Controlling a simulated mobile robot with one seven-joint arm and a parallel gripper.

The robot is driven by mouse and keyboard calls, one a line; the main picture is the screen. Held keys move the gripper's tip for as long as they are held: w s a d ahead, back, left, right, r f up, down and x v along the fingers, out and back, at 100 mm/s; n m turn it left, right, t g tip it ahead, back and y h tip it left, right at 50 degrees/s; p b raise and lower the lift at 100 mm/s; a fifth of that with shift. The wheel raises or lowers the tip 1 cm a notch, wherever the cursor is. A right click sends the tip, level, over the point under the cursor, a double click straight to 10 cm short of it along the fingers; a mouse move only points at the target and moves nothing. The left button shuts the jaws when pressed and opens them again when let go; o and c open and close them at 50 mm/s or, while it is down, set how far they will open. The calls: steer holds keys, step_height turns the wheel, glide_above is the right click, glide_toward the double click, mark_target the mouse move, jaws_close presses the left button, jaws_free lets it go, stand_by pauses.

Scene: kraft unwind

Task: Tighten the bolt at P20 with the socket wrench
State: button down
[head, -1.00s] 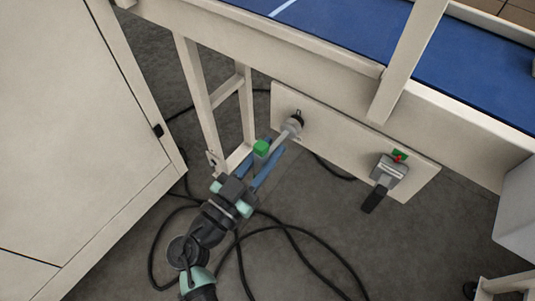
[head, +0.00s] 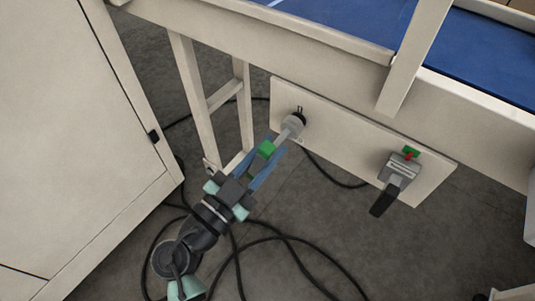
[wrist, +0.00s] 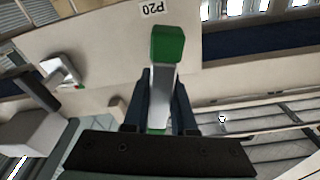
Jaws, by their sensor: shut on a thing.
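My gripper (head: 267,158) is shut on the socket wrench (head: 283,137), a grey tool with a green block on it. In the wrist view the wrench (wrist: 162,82) stands between my dark fingers (wrist: 160,103), its green end farthest out. In the head view its round grey socket end is at the dark bolt fitting (head: 300,118) on the left of the cream panel (head: 345,138). Whether the socket is fully seated cannot be told; the bolt head is hidden.
A grey switch box with a black handle (head: 397,177) and a red-and-green top sits on the panel's right. A cream cabinet (head: 70,130) stands at left, frame legs (head: 195,100) beside the panel. Black cables (head: 300,245) lie on the grey floor. A blue belt (head: 480,70) runs above.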

mark_target(258, 167)
steer(key=shift+d+f+m+g+h+b, duration=0.15)
steer(key=shift+m+g+h+b, duration=0.1)
steer(key=shift+m+b, duration=1.6)
steer(key=shift+d+m+g+h+b, duration=0.2)
steer(key=shift+m+b, duration=0.75)
steer(key=shift+b, duration=1.75)
steer(key=shift+m+g+b, duration=0.45)
steer(key=shift+m+b, duration=1.45)
steer(key=shift+b, duration=1.3)
steer(key=shift+b+v, duration=0.95)
steer(key=shift+v, duration=1.6)
steer(key=shift+s+d+r, duration=0.15)
steer(key=shift+r, duration=0.05)
